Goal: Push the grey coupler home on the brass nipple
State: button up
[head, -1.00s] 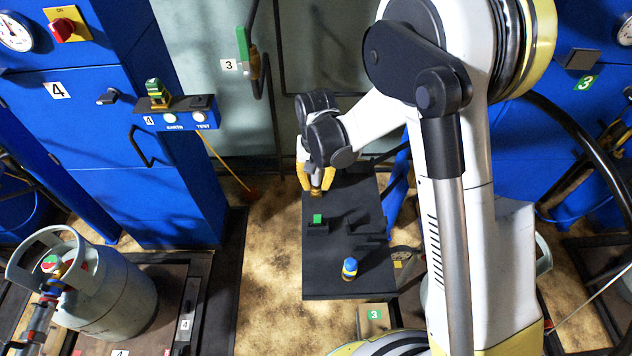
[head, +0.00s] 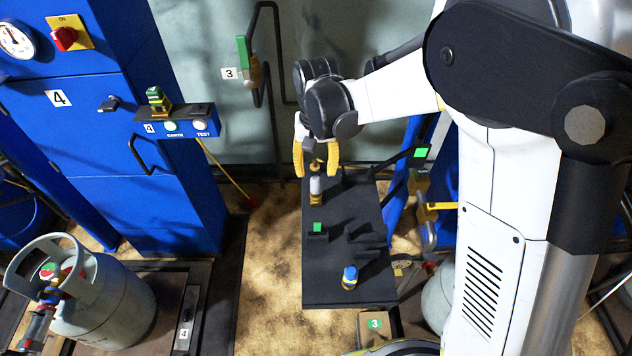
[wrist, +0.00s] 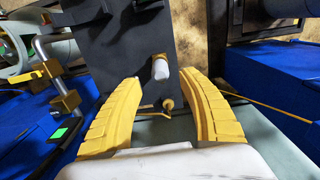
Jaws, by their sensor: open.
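The grey coupler (head: 316,185) stands upright on the far part of the black bench, and brass (head: 316,199) shows at its lower end, where the brass nipple appears to be. I cannot tell how far the coupler sits on it. My gripper (head: 316,172) is open and empty, with its yellow fingers above and behind the coupler. In the wrist view the coupler (wrist: 160,68) shows as a pale cylinder beyond the spread fingertips of my gripper (wrist: 157,82), apart from both. A small brass fitting with a dark end (wrist: 168,104) shows between the fingers.
The black bench (head: 330,292) also carries a green-marked block (head: 317,228) and a blue-and-yellow fitting (head: 349,278). A wall pipe with a green handle (head: 242,50) is behind. Brass valve gear (head: 420,184) stands to the right. A gas cylinder (head: 95,290) stands at left.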

jog(key=shift+r, duration=1.4)
jog(key=s+d+r+t, duration=0.4)
jog(key=s+d+r, duration=0.5)
jog(key=r, duration=0.1)
jog(key=s+d+t, duration=0.3)
jog(key=s+d, duration=0.3)
jog(key=s, duration=0.2)
jog(key=shift+s+d+r, duration=0.25)
jog(key=shift+s+r, duration=0.15)
